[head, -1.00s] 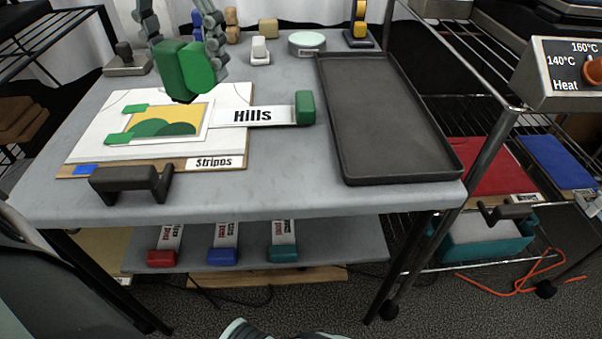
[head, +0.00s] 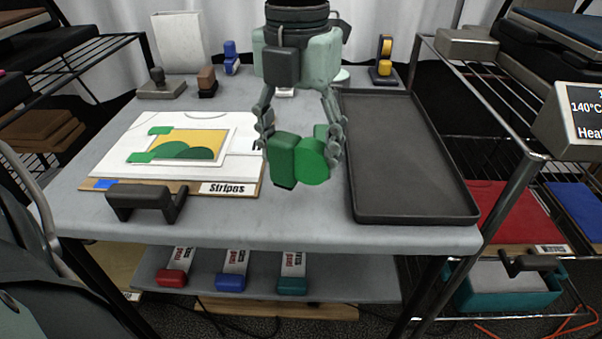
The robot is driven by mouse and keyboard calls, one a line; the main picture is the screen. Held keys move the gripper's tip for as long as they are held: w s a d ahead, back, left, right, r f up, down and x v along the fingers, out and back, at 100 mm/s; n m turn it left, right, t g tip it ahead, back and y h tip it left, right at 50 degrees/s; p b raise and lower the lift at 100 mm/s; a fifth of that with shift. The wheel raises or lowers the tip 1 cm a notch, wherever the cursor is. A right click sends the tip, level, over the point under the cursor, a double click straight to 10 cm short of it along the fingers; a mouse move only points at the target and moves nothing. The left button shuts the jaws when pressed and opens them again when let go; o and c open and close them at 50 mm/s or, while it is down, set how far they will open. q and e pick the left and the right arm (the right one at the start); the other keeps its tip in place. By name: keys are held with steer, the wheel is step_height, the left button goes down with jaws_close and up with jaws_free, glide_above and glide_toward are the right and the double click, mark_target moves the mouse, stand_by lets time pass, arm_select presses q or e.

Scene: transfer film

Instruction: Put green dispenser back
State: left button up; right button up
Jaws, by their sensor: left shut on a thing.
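The green dispenser (head: 284,162) is in my left gripper (head: 303,143), which is shut on it. It hangs over the grey table (head: 300,225), between the shirt board and the dark tray, with its dark lower end pointing down. Whether it touches the tabletop is hard to tell. The white shirt (head: 135,130) on the wooden board (head: 228,182) carries a yellow and green hills print (head: 190,143). The "Hills" strip is mostly hidden behind my gripper and the dispenser. My right gripper is not in view.
A dark empty tray (head: 400,150) lies on the right of the table. A black handle (head: 146,200) stands at the front left. A yellow and black dispenser (head: 385,58) and a blue one (head: 231,58) stand at the back. Colour-ended strips (head: 232,270) lie on the lower shelf.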

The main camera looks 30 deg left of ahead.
mark_target(301, 177)
arm_select(q)
steer(key=shift+d+f, duration=0.15)
steer(key=shift+f, duration=0.1)
step_height(301, 177, down, 4)
steer(key=shift+r, duration=0.1)
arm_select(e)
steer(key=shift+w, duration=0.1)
arm_select(q)
steer(key=o, duration=1)
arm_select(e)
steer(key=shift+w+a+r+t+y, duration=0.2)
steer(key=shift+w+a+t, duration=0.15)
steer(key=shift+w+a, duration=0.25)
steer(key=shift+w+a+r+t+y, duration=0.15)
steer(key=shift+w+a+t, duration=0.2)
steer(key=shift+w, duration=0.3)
